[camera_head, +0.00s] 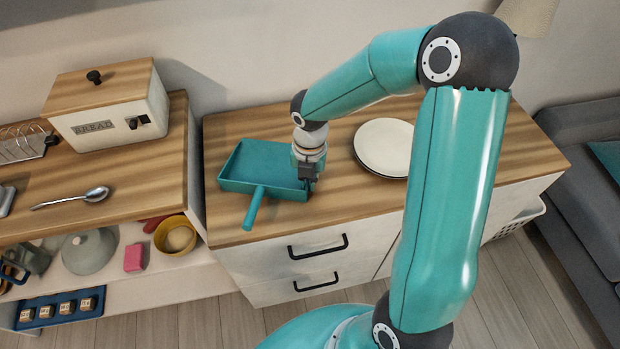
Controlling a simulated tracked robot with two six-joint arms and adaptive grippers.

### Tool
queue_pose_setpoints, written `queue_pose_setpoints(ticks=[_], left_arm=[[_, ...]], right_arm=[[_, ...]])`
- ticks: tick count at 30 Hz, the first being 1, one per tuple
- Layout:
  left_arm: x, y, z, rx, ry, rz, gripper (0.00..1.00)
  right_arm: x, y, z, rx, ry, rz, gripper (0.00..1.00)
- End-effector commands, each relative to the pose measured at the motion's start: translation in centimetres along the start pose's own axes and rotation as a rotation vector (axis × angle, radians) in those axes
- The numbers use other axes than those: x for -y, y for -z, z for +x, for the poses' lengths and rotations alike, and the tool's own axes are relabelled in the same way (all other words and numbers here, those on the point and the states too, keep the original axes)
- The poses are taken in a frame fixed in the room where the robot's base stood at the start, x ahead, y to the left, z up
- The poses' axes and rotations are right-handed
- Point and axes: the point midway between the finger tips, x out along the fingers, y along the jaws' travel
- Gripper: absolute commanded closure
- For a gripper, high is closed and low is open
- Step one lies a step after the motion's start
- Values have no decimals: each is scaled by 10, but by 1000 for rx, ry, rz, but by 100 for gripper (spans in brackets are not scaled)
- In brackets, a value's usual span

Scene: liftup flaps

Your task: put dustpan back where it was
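A teal dustpan (268,160) lies on the wooden top of the white cabinet, its open tray facing up and its handle (254,208) pointing to the front edge. My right gripper (309,186) points down at the right-hand rim of the dustpan, close to its front right corner. The fingers are small and dark here, and I cannot tell whether they are closed on the rim or only beside it. The gripper and wrist hide part of that rim. My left gripper is not in view.
White plates (384,147) sit right of the dustpan, partly behind my arm. A bread box (108,107) and a spoon (75,198) are on the left counter. The shelf below holds a yellow bowl (163,242) and a pink sponge (134,257).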

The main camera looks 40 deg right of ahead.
Motion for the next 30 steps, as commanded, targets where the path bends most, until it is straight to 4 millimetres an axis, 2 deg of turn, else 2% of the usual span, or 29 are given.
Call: queue_pose_setpoints(ticks=[1,4,13,17,23,30], left_arm=[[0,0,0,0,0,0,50],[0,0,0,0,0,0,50],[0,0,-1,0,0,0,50],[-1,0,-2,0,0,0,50],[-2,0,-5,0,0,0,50],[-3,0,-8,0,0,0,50]], right_arm=[[0,0,0,-1,0,0,86],[0,0,0,-1,1,0,70],[0,0,-1,-1,1,0,69],[0,0,-7,1,0,0,69],[0,0,-38,4,-3,0,69],[-1,-1,-86,4,-3,-1,69]])
